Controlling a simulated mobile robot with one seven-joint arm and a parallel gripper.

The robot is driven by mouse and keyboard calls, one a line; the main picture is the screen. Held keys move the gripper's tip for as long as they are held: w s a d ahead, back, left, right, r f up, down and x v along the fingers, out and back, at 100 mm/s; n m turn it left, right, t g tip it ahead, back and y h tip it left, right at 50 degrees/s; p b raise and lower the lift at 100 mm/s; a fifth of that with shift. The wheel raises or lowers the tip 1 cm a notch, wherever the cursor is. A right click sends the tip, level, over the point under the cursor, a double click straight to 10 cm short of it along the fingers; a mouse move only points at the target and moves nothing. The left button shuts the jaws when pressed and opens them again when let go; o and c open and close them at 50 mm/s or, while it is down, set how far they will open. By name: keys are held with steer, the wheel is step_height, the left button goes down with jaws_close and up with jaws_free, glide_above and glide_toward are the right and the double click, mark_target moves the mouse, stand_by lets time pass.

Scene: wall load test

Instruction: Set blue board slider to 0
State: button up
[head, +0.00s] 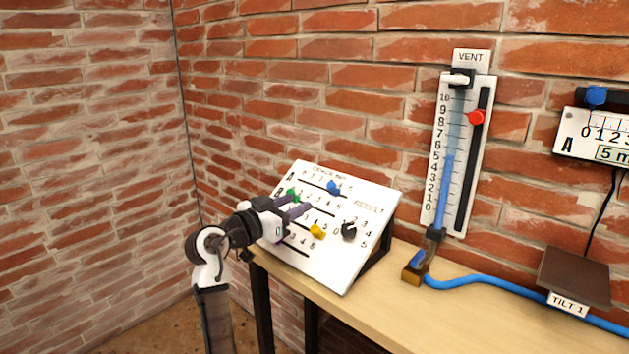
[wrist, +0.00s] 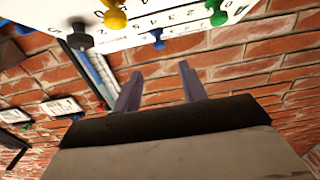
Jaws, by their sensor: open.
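A white sloped board (head: 335,268) with several numbered slots stands on the table. Its blue slider (head: 333,187) sits in the top row, right of the middle of the scale; its exact number is unreadable. It also shows in the wrist view as a blue knob (wrist: 157,38). A green slider (head: 293,195) and a yellow slider (head: 316,231) are in lower rows. My gripper (head: 300,204) is open in front of the board's left half, left of and below the blue slider. In the wrist view, the empty fingers (wrist: 160,84) point toward the wall and board, apart from the blue knob.
A black RESULT dial (head: 349,231) is on the board's right. A VENT gauge (head: 440,170) with a red slider (head: 476,118) hangs on the brick wall. A blue hose (head: 480,283) crosses the wooden table (head: 450,325). A TILT 1 plate (head: 574,275) stands right.

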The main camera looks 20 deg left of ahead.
mark_target(328, 187)
steer(key=p+x, duration=0.3)
steer(key=x, duration=1)
steer(key=shift+w+d, duration=0.15)
steer(key=shift+w, duration=0.05)
jaws_close()
